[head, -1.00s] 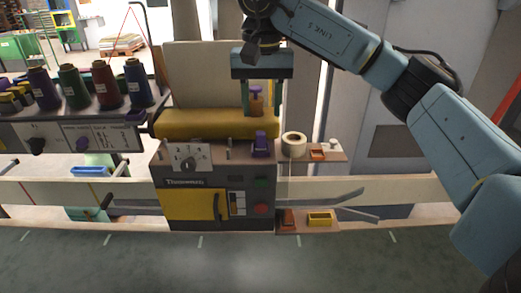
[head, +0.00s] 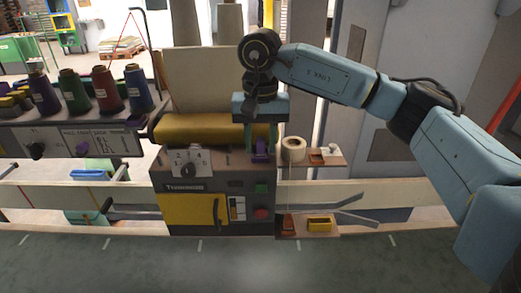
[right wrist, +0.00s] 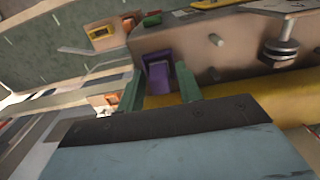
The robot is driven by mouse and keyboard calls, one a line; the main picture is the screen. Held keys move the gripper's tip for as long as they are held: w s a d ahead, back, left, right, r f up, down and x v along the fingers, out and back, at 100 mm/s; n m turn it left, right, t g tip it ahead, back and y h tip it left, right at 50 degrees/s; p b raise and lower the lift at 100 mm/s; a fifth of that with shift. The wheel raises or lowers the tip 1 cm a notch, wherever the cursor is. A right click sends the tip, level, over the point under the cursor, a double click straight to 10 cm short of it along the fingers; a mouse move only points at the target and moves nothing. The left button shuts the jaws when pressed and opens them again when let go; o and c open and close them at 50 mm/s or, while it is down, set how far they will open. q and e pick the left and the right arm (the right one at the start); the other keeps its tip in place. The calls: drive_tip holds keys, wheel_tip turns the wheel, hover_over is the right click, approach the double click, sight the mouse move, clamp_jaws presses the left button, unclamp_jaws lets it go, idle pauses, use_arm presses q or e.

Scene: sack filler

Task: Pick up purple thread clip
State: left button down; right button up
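The purple thread clip (head: 261,149) stands on the top of the sewing machine (head: 186,203), near its right end. My right gripper (head: 260,143) is directly over it, pointing down, with its two green fingers apart on either side of the clip. In the right wrist view the clip (right wrist: 158,75) shows between the open fingertips (right wrist: 160,85); I cannot tell whether either finger touches it. My left gripper is not in view.
A yellow roller (head: 190,128) lies behind the clip. A cream tape roll (head: 294,149) stands close to its right, beside a small shelf (head: 325,157). A dial (head: 189,168) is at the machine's front left. Several thread cones (head: 104,89) stand on the left panel.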

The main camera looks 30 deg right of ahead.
clamp_jaws()
drive_tip(key=shift+r, duration=0.1)
